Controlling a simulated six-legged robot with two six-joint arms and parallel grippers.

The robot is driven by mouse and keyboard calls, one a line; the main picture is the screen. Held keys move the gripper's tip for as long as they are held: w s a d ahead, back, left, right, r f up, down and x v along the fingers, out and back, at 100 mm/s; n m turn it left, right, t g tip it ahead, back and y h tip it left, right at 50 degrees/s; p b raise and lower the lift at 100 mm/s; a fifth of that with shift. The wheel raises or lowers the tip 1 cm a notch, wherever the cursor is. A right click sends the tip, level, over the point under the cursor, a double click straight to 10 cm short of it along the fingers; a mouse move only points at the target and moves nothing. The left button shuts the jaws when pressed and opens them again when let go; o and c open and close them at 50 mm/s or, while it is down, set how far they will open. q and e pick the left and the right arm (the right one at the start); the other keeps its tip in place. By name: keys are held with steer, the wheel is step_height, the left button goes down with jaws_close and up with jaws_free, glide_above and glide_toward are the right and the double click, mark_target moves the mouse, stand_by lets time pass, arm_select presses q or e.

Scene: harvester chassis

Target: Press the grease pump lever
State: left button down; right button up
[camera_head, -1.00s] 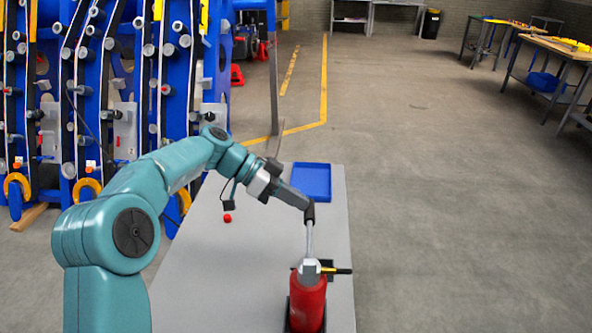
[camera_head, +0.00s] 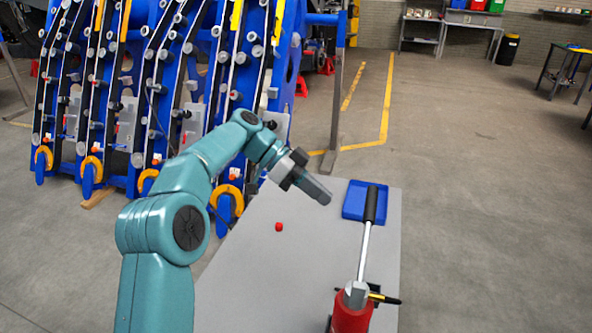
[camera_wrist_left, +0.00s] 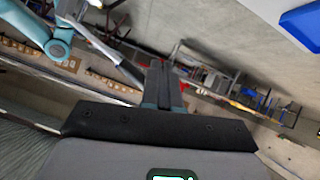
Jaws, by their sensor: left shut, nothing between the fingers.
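The grease pump has a red cylinder body (camera_head: 351,315) at the bottom of the head view, on the grey table. Its lever (camera_head: 364,250) is a silver rod with a black grip (camera_head: 371,205), standing up from the pump head and leaning slightly right in the picture. My left gripper (camera_head: 325,196) is shut and empty. It is left of the black grip, with a visible gap between them. The left wrist view shows the shut fingers (camera_wrist_left: 163,85); I cannot make out the lever there. My right gripper is not in view.
A blue tray (camera_head: 352,212) lies at the table's far end, partly behind the grip. A small red ball (camera_head: 279,226) lies on the grey table (camera_head: 270,275). The blue harvester chassis (camera_head: 150,100) stands at the left back. Floor to the right is clear.

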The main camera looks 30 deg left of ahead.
arm_select(q)
steer(key=p+v, duration=0.2)
steer(key=v, duration=0.5)
steer(key=shift+a+r, duration=0.1)
stand_by(1.4)
